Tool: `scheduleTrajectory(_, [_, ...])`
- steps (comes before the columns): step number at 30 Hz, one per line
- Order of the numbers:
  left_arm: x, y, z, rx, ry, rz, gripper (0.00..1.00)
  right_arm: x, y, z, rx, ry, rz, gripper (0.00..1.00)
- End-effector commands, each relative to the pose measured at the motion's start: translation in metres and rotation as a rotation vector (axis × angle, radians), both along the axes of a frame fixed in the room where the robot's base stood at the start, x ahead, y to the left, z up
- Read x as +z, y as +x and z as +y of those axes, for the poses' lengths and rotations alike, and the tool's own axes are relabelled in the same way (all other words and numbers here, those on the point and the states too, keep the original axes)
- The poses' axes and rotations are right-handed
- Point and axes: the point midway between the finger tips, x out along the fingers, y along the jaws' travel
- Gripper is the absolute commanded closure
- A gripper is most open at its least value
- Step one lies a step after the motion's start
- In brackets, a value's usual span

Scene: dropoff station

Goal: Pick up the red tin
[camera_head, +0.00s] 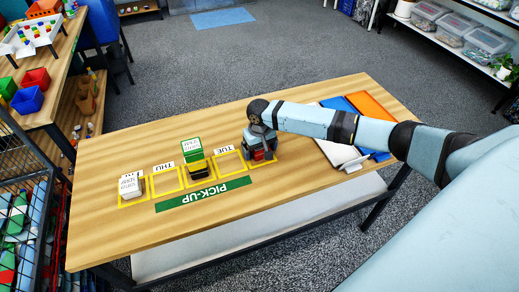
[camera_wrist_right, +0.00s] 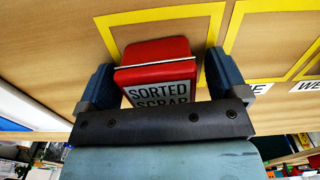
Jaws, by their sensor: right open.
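The red tin (camera_wrist_right: 155,52) with a white "SORTED SCRAP" label stands on the wooden table in the right wrist view, by a yellow outlined square. My right gripper (camera_wrist_right: 160,72) is open, with one dark blue finger on each side of the tin; I cannot tell whether either touches it. In the head view the right gripper (camera_head: 261,138) points down at the table near the "TUE" square and hides most of the red tin (camera_head: 259,155). My left gripper is not in view.
A green "PICK-UP" strip (camera_head: 203,194) lies in front. Blue and orange folders (camera_head: 371,105) lie at the right. The table's near left is clear.

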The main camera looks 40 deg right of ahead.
Motion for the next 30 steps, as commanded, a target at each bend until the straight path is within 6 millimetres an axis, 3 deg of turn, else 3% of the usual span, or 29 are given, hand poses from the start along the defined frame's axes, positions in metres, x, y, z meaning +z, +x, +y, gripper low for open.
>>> scheduleTrajectory(2, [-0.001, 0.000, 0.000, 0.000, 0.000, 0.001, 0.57, 0.000, 0.000, 0.000, 0.000, 0.000, 0.000, 0.08])
scheduleTrajectory(10, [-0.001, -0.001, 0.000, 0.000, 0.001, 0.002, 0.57, 0.000, 0.000, 0.000, 0.000, 0.000, 0.000, 0.68])
scheduleTrajectory(22, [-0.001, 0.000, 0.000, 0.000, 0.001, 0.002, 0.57, 0.008, 0.001, 0.000, -0.001, 0.002, -0.002, 0.69])
scheduleTrajectory(26, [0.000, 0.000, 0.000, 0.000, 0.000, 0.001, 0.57, 0.024, 0.001, 0.000, 0.000, 0.002, -0.003, 0.69])
scheduleTrajectory(30, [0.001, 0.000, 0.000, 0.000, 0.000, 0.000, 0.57, 0.054, 0.002, 0.000, 0.001, 0.001, -0.005, 0.69])
